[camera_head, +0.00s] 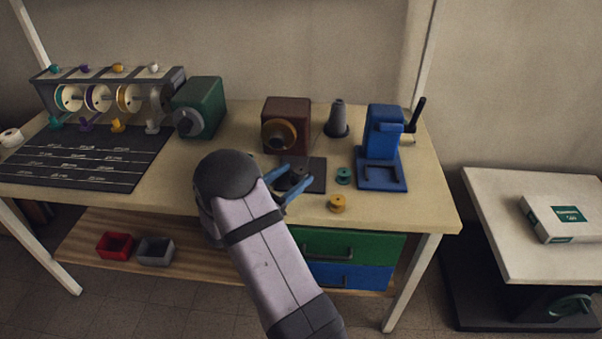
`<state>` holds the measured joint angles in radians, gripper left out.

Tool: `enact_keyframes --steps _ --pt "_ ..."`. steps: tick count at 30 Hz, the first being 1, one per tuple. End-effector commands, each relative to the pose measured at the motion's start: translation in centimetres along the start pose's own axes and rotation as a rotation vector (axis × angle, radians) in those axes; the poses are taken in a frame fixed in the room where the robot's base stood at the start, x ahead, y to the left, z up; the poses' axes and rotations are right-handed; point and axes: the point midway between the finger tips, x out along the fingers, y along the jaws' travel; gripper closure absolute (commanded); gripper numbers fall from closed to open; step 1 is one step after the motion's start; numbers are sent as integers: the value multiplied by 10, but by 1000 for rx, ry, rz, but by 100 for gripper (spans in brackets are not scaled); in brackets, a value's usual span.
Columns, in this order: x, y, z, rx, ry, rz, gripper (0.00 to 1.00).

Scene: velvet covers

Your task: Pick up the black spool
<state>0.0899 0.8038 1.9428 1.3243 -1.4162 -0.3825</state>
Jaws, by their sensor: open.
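My gripper (298,171) has blue fingers and is open, reaching over the front middle of the table. A small dark shape, which looks like the black spool (297,177), sits between or just under the fingers, on or beside a dark square mat (317,178). The fingers partly hide it, and I cannot tell whether they touch it. A teal spool (343,176) and a yellow spool (337,203) stand to the right of the gripper.
A brown machine (287,113), a grey cone (337,118) and a blue machine (383,150) stand behind and to the right. A green machine (204,103) and a spool rack (109,78) stand left. The tabletop (420,205) is clear at front right.

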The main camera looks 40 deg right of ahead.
Motion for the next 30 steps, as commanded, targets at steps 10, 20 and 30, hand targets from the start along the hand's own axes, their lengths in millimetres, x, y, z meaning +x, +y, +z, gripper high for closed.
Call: enact_keyframes --steps 10,20,30 --pt "37 0 0 -1 -1 1 45" --pt "39 0 0 -1 -1 0 62" --pt "38 0 0 0 -1 0 90"
